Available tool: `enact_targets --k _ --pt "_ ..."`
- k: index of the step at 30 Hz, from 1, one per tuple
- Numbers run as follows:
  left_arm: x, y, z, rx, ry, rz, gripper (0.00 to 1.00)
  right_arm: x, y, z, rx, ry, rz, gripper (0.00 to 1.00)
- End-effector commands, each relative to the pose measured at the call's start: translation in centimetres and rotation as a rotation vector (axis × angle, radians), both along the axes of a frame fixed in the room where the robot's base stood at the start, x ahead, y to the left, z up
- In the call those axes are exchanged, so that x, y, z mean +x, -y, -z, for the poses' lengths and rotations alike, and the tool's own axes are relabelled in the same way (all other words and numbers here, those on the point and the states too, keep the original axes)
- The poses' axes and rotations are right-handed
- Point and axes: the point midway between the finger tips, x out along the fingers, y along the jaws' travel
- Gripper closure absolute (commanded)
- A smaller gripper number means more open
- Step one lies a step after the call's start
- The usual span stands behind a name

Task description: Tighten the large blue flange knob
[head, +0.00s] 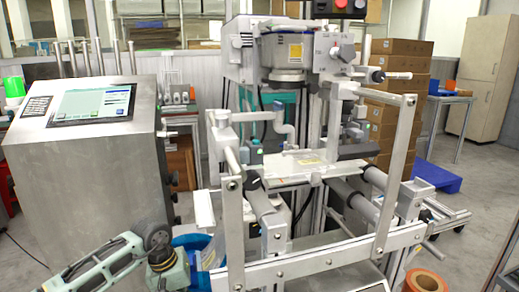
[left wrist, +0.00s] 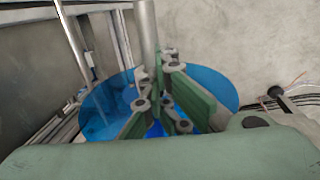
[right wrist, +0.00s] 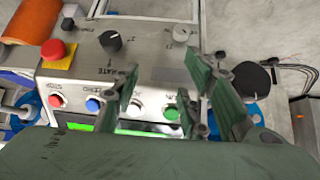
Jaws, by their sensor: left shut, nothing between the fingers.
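The large blue flange knob appears to be the wide blue disc (left wrist: 217,84) in the left wrist view. Its middle is largely hidden behind my left gripper (left wrist: 158,88), whose fingers are close together with nothing between them. I cannot tell whether they touch the disc. In the head view a blue round part (head: 207,250) shows low at the left of the machine, beside my left gripper, which partly covers it. My right gripper (right wrist: 163,92) is open and empty, its fingers well apart in front of a control panel (right wrist: 150,75). It is not seen in the head view.
The panel bears a red button (right wrist: 53,49), black dials and coloured buttons. The machine's metal frame (head: 318,257) stands close to the right of my left arm. A steel cabinet with a screen (head: 92,104) stands at the left. A grey post (left wrist: 146,35) rises behind the disc.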

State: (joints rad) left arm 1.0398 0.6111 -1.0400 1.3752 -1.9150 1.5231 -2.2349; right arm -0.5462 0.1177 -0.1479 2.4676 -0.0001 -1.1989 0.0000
Motion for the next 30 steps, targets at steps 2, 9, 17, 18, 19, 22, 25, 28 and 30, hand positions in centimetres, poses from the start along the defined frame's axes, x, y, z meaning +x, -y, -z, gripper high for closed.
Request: enact_targets --k 2,9,17,18,19,22,25,28,30 --pt "0.0 -0.1 0.1 0.002 0.0 -0.001 1.0 0.2 -0.1 -0.1 0.001 0.01 -0.001 0.6" --pt "0.0 -0.2 0.1 0.002 0.0 -0.002 1.0 0.9 -0.2 -0.5 0.007 0.041 -0.003 0.6" --pt "0.1 -0.3 0.1 0.002 0.0 -0.002 1.0 1.3 -0.4 -0.6 0.013 0.065 -0.006 0.6" --pt "0.1 -0.4 0.1 0.002 0.001 -0.002 1.0 1.4 -0.4 -0.6 0.013 0.067 -0.006 0.6" --pt "0.1 -0.4 0.1 0.002 0.001 -0.002 1.0 1.4 -0.4 -0.5 0.013 0.069 -0.006 0.6" --pt "0.1 -0.4 0.1 0.002 0.001 -0.002 1.0 1.5 -0.5 -0.5 0.014 0.074 -0.006 0.6" --pt "0.1 -0.4 0.1 0.002 0.001 -0.003 1.0 1.5 -0.5 -0.5 0.016 0.078 -0.007 0.6" --pt "0.1 -0.4 0.1 0.002 0.001 -0.003 1.0 1.5 -0.5 -0.6 0.017 0.08 -0.006 0.6" --pt "0.1 -0.4 0.1 0.002 0.001 -0.003 1.0 1.5 -0.5 -0.6 0.018 0.081 -0.007 0.6"
